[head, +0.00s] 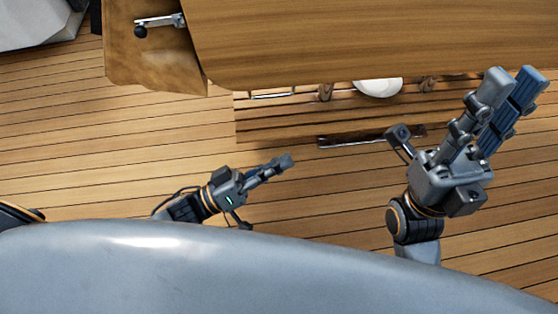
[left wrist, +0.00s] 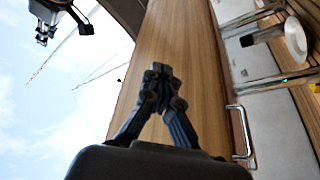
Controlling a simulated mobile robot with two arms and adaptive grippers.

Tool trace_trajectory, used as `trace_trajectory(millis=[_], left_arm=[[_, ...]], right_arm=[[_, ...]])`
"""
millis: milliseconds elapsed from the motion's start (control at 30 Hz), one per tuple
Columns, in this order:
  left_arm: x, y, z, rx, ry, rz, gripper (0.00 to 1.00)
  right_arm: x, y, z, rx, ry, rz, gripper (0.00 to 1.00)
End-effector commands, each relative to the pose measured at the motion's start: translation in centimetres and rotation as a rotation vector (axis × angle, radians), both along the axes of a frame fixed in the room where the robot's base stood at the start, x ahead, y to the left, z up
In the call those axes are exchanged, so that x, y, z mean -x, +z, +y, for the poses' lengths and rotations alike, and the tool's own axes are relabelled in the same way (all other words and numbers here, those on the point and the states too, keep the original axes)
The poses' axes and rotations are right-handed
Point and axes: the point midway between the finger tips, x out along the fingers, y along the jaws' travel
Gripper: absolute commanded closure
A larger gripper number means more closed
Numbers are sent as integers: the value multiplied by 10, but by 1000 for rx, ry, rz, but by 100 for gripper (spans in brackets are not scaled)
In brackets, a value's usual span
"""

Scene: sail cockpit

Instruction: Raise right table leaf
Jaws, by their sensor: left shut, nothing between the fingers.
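A broad wooden table panel (head: 380,40) fills the top of the head view. I cannot tell which part of it is the right leaf or how it is tilted. A long wooden panel also runs through the middle of the left wrist view (left wrist: 175,35). My left gripper (head: 288,161) is shut and empty, over the deck below the table's near edge in the head view. Its closed fingers show against the wooden panel in the left wrist view (left wrist: 158,72). My right gripper (head: 514,76) looks open and empty, at the right, its fingers reaching toward the panel's edge.
A metal bar (head: 365,138) lies below the table's edge; a bar handle (left wrist: 243,135) shows in the left wrist view. A white round dish (head: 378,88) sits under the edge. A smaller wooden piece with a metal latch (head: 160,22) is at upper left. Planked deck (head: 90,150) lies clear at left.

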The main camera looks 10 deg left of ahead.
Motion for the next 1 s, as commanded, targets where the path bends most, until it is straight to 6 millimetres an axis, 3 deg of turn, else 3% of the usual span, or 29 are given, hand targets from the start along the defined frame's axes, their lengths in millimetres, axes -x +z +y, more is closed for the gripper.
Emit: trace_trajectory(millis=[100,300,667,1000], left_arm=[[0,0,0,0,0,0,100],[0,0,0,0,0,0,66],[3,-3,4,-2,1,3,66],[36,-23,56,-6,0,7,66]], right_arm=[[0,0,0,0,0,0,79],[0,0,0,0,0,0,79],[0,0,-1,-1,-2,-1,79],[0,0,0,0,-1,-1,79]])
